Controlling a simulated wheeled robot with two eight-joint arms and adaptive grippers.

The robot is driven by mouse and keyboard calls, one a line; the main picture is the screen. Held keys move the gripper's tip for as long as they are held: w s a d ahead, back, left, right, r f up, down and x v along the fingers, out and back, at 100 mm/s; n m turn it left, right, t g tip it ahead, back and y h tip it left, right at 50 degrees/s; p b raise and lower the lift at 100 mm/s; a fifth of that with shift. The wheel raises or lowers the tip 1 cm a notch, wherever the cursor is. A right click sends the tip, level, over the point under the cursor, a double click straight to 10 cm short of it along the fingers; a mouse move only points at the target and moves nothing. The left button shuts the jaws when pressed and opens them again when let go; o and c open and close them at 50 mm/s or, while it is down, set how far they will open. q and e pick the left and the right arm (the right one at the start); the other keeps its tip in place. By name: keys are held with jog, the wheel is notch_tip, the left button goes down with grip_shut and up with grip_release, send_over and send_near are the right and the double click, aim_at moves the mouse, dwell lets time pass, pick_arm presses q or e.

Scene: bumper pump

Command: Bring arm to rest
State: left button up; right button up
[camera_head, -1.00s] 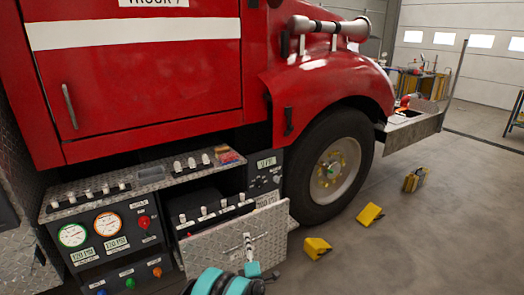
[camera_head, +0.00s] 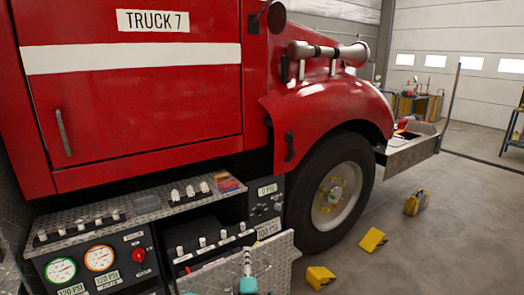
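Only a small teal and dark part of my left gripper (camera_head: 248,287) shows at the bottom edge of the head view. It is in front of the lower edge of an open diamond-plate panel door (camera_head: 275,258) with a metal handle (camera_head: 247,262). I cannot tell whether the gripper touches the door or handle. Its fingers are too cut off to show open or shut. My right gripper is not in view. The pump panel (camera_head: 95,262) with two round gauges, several switches and a red knob is at the lower left.
A red fire truck (camera_head: 140,95) fills the left and middle, with its front wheel (camera_head: 332,193) right of the panel. Yellow blocks (camera_head: 372,240) lie on the floor to the right. Open grey floor (camera_head: 455,240) lies beyond them. A workbench (camera_head: 415,105) stands at the back.

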pick_arm(q)
notch_tip(320, 180, up, 11)
jog(key=s+d+m+h, duration=0.2)
jog(key=s+m+h, duration=0.1)
jog(key=m+h, duration=0.3)
jog(key=s+a+r+m+g, duration=0.1)
jog(key=s+r+m+g, duration=0.25)
jog(key=s+m, duration=0.3)
jog(key=s+a+f+m+g+y, duration=0.1)
jog(key=s+a+f+m+g, duration=0.1)
jog(key=s, duration=0.7)
jog(key=s+a+f+m+g+y, duration=0.1)
jog(key=s+a+f+g, duration=0.2)
jog(key=s+a, duration=0.3)
jog(key=s+a+f+m+g+y, duration=0.2)
jog(key=s+a+f, duration=0.3)
jog(key=s, duration=0.9)
jog(key=shift+m+g, duration=0.35)
jog(key=shift+g, duration=0.5)
jog(key=shift+a, duration=0.1)
